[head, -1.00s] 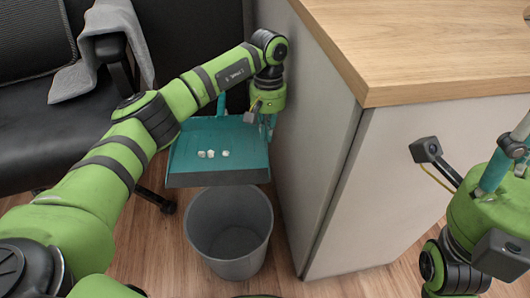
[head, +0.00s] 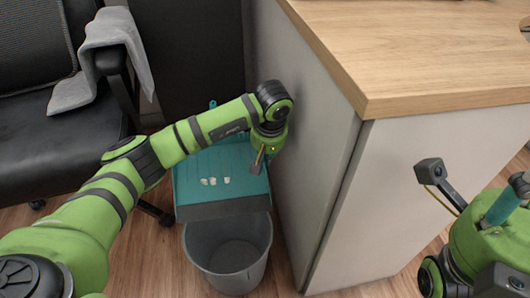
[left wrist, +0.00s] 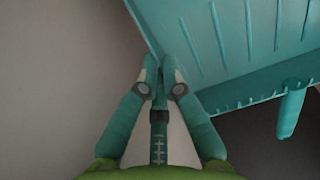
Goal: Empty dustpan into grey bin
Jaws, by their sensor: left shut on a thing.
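The teal dustpan (head: 195,165) hangs in the head view with its grey front lip over the back rim of the grey bin (head: 200,262). Three small white bits (head: 213,181) lie on the pan floor. My left gripper (head: 262,165) is shut on the pan's right side edge. In the left wrist view my left gripper (left wrist: 160,68) has its fingertips together on the edge of the dustpan (left wrist: 230,45). The dustpan's handle (left wrist: 291,113) shows there at the right. My right gripper (head: 500,205) is at the right, apart from these things; its fingertips are unclear.
A counter with a wooden top (head: 440,60) and pale side panel stands just right of the bin and dustpan. A black chair (head: 70,135) with a grey cloth (head: 113,35) stands at the left. Bare wooden floor (head: 150,255) shows around the bin.

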